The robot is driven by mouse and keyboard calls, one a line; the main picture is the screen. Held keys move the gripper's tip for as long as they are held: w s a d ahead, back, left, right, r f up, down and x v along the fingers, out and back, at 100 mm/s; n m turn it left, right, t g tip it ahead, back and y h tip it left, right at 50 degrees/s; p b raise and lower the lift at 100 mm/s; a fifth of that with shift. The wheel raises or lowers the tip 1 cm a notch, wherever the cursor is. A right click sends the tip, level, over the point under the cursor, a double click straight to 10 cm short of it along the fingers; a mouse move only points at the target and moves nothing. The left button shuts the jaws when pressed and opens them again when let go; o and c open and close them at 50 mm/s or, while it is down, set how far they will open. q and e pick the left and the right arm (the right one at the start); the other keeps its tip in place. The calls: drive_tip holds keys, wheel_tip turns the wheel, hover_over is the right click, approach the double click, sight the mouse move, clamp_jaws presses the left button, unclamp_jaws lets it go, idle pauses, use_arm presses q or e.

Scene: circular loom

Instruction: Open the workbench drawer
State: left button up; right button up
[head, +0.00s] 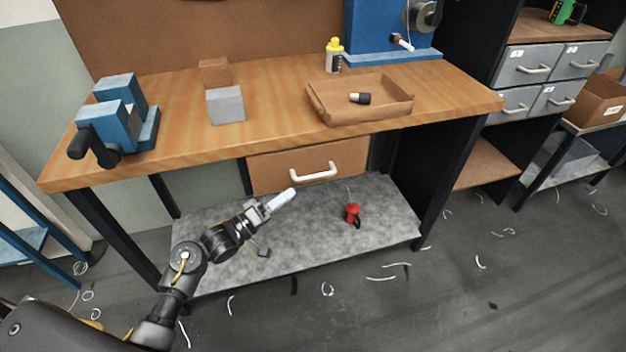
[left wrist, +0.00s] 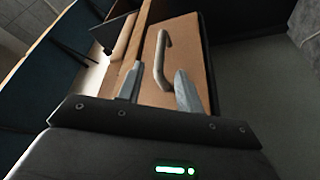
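The workbench drawer (head: 276,167) has a brown wooden front and a pale bar handle (head: 314,173), and sits under the wooden bench top (head: 268,88). It looks closed in the head view. My left gripper (head: 284,199) is in front of the drawer, below and to the left of the handle, and apart from it. In the left wrist view the two fingers (left wrist: 158,90) stand spread with nothing between them. The handle (left wrist: 161,60) shows beyond them, between the fingertips. My right gripper is in neither view.
A blue vise (head: 118,115), wood and grey blocks (head: 225,105), a yellow-capped bottle (head: 334,56) and a shallow tray (head: 332,113) stand on the bench. A red object (head: 352,213) sits on the grey lower shelf (head: 310,235). Bench legs flank the space below the drawer.

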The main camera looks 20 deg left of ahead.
sight(314, 175)
use_arm(q)
drive_tip(key=x, duration=0.9)
drive_tip(key=shift+w+d+r, duration=0.1)
drive_tip(key=shift+w+d, duration=0.1)
drive_tip(key=shift+w, duration=0.1)
clamp_jaws()
